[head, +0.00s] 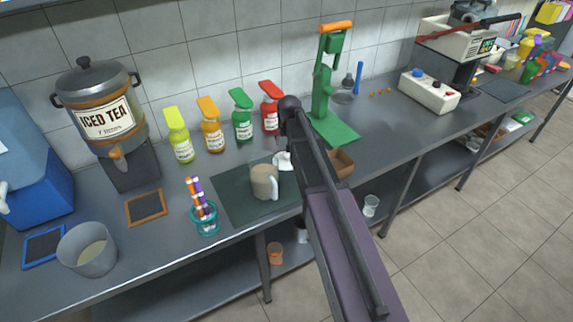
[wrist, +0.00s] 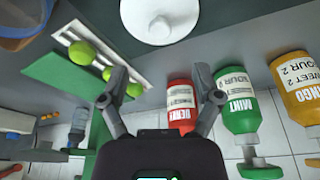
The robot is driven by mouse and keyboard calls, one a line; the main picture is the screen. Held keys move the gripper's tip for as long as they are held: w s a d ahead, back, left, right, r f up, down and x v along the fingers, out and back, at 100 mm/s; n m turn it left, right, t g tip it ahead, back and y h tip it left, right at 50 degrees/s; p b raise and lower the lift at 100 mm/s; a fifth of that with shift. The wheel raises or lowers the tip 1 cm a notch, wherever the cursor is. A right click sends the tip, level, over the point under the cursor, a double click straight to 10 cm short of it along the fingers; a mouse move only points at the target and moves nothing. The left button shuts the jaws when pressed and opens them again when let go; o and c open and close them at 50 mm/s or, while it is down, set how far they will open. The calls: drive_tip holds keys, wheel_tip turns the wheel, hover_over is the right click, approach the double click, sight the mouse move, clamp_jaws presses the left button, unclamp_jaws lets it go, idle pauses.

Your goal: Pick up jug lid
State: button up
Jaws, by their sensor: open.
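The jug lid (wrist: 160,22) is a white disc with a round knob, at the top of the wrist view and cut off by its edge. In the head view a white piece that looks like the lid (head: 282,160) lies behind the jug, partly hidden by my arm. The jug (head: 264,182) is pale, with a handle and a beige top, and stands on a dark mat (head: 232,190). My gripper (wrist: 162,82) is open and empty, its fingers spread and apart from the lid. In the head view my arm hides the fingers.
Syrup bottles stand along the wall, including a red one (head: 270,108) and a green one (head: 242,115); in the wrist view the red bottle (wrist: 182,108) is close to a finger. A green press (head: 325,90) stands to the right. A straw holder (head: 204,218) stands left of the mat.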

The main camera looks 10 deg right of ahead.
sight(286, 154)
drive_tip(key=shift+b+x, duration=1.75)
drive_tip(key=shift+x, duration=0.35)
drive_tip(key=shift+b+x, duration=2.5)
drive_tip(key=shift+x, duration=0.1)
drive_tip(key=shift+w+r, duration=0.1)
drive_tip(key=shift+w, duration=0.05)
drive_tip(key=c, duration=1.1)
